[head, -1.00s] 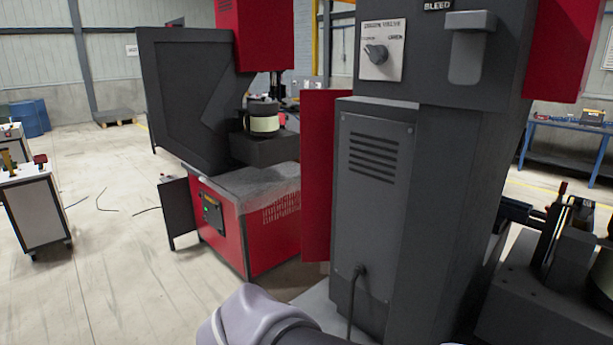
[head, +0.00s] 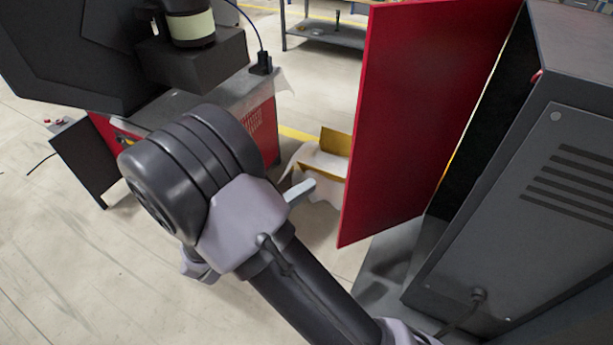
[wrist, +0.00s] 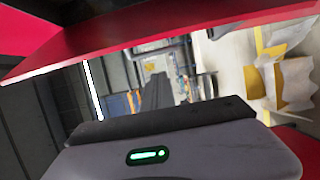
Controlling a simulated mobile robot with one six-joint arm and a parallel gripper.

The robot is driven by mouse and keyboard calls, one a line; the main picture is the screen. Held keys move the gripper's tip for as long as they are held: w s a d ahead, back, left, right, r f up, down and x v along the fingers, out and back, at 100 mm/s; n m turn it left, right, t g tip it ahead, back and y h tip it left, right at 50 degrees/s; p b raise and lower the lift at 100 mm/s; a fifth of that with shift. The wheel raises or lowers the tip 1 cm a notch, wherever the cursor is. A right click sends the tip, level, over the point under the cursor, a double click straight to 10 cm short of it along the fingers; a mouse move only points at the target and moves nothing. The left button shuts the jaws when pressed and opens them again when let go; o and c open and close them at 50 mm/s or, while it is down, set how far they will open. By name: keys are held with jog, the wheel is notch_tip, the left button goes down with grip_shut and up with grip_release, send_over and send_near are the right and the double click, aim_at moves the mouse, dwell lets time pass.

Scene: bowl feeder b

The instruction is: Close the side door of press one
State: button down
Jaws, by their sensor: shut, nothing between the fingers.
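The side door (head: 415,110) of the near press is a tall red panel, standing open in the middle right of the head view. It juts out from the dark grey cabinet (head: 550,180), with a dark gap between them. My gripper (wrist: 165,118) shows at the bottom of the wrist view, shut and empty, with a green light on its body. A pale grey tip (head: 301,191) of it shows past my wrist in the head view, left of the door and apart from it there. A red panel (wrist: 150,38), apparently the door, crosses the top of the wrist view close by.
Another press with a red base (head: 262,125) and an open dark panel (head: 82,165) stands at the left. A yellow-edged box (head: 325,155) is on the floor behind my gripper. A cable (head: 465,318) runs from the cabinet's lower front. Floor at the lower left is clear.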

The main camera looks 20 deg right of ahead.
jog(key=d, duration=0.7)
jog(key=shift+s+b, duration=0.4)
jog(key=shift+b, duration=0.05)
jog(key=shift+f, duration=0.1)
